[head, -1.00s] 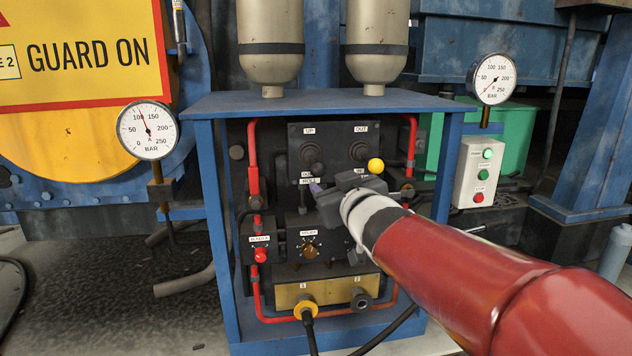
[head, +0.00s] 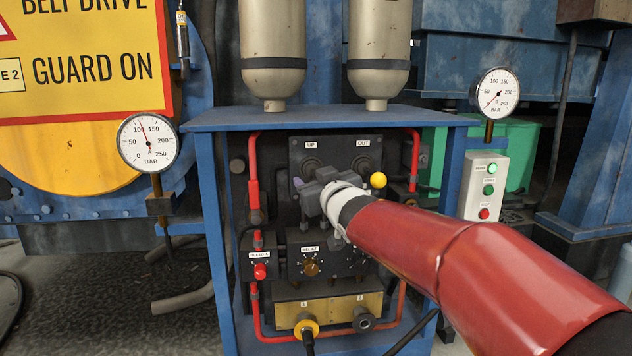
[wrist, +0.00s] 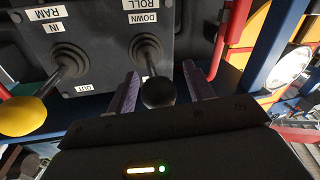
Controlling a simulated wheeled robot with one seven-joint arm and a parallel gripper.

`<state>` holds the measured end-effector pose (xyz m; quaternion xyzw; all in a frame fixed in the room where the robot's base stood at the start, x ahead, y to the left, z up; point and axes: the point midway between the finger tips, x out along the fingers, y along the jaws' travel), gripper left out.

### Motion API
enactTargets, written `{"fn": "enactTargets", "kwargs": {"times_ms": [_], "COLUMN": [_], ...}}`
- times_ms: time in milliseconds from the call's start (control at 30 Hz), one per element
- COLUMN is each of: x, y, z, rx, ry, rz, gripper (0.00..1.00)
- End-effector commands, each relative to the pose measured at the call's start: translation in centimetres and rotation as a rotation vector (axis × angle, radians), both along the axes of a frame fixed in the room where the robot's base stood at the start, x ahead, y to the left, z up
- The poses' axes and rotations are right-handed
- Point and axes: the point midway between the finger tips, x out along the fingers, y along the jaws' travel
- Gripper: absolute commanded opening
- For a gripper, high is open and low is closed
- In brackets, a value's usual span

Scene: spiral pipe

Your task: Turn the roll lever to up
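The roll lever (wrist: 158,92) has a black ball knob and a ribbed rubber boot on a dark panel. Its ROLL and DOWN labels (wrist: 141,12) appear upside down in the wrist view. My gripper (wrist: 160,92) is open, with one purple finger on each side of the black knob and small gaps showing. Contact cannot be made out. In the head view my gripper (head: 302,186) is in front of the lever's lower part and hides the knob. The UP label (head: 311,145) shows above the boot (head: 311,164).
The ram lever with a yellow ball (wrist: 22,115) stands beside the roll lever; the ball also shows in the head view (head: 378,180). Red pipes (head: 253,175) and blue frame posts (head: 214,230) flank the panel. Knobs sit on a box (head: 311,268) below.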

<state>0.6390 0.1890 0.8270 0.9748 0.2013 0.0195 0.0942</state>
Motion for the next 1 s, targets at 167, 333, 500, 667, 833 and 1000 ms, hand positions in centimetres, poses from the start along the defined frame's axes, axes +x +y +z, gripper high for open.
{"fn": "enactTargets", "kwargs": {"times_ms": [167,333,500,667,833,1000], "x": [0.0,0.0,0.0,0.0,0.1,0.1], "y": [0.0,0.0,0.0,0.0,0.0,0.0], "z": [0.0,0.0,0.0,0.3,1.1,1.9], "rx": [0.000,0.000,0.000,-0.002,-0.010,-0.021], "ry": [0.000,0.000,0.001,0.010,0.047,0.096], "rz": [0.000,0.000,0.000,0.000,0.000,0.000], "gripper": [0.29,0.07,0.00,0.00,0.00,0.00]}}
